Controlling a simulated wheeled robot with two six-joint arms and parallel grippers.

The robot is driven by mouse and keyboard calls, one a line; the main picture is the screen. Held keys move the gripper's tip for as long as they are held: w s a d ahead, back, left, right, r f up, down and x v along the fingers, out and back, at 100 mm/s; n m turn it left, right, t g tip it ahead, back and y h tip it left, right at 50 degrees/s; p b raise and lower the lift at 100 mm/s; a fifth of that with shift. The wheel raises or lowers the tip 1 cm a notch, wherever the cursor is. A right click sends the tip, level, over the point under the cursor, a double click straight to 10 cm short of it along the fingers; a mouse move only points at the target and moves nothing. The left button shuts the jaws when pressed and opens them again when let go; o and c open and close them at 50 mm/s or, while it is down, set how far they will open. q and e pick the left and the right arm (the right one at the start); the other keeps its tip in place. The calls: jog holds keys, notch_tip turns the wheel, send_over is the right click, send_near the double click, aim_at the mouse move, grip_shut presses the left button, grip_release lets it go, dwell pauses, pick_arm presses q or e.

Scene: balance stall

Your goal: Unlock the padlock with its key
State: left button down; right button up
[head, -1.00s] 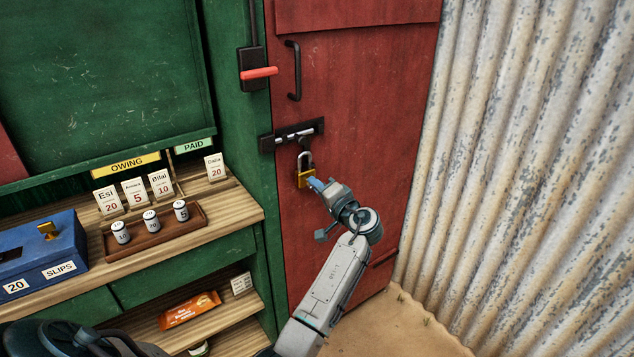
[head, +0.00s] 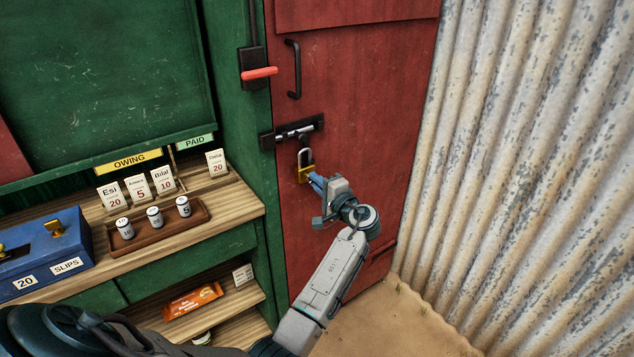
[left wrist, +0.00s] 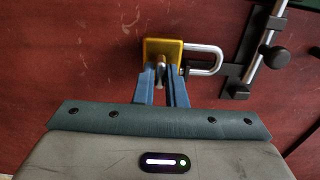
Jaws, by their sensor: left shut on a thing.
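The brass padlock (head: 305,174) hangs by its silver shackle at the bolt on the red door. In the left wrist view the padlock body (left wrist: 152,47) is just beyond my fingertips, with the shackle (left wrist: 208,58) to its right. My left gripper (head: 317,182) is at the padlock's lower side. Its blue fingers are shut on a small metal key (left wrist: 160,72), mostly hidden between them, its tip up against the padlock. My right gripper is not in view.
The black sliding bolt (head: 294,132) is above the padlock, with a door handle (head: 293,70) and red lever (head: 259,72) higher up. Left is a counter with cards, a tray (head: 160,235) and a blue box (head: 40,262). A corrugated wall (head: 520,150) stands right.

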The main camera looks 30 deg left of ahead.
pick_arm(q)
jog(key=c, duration=1.5)
grip_release()
jog(key=v, duration=1)
jog(key=shift+s+d, duration=0.1)
jog(key=shift+d, duration=0.25)
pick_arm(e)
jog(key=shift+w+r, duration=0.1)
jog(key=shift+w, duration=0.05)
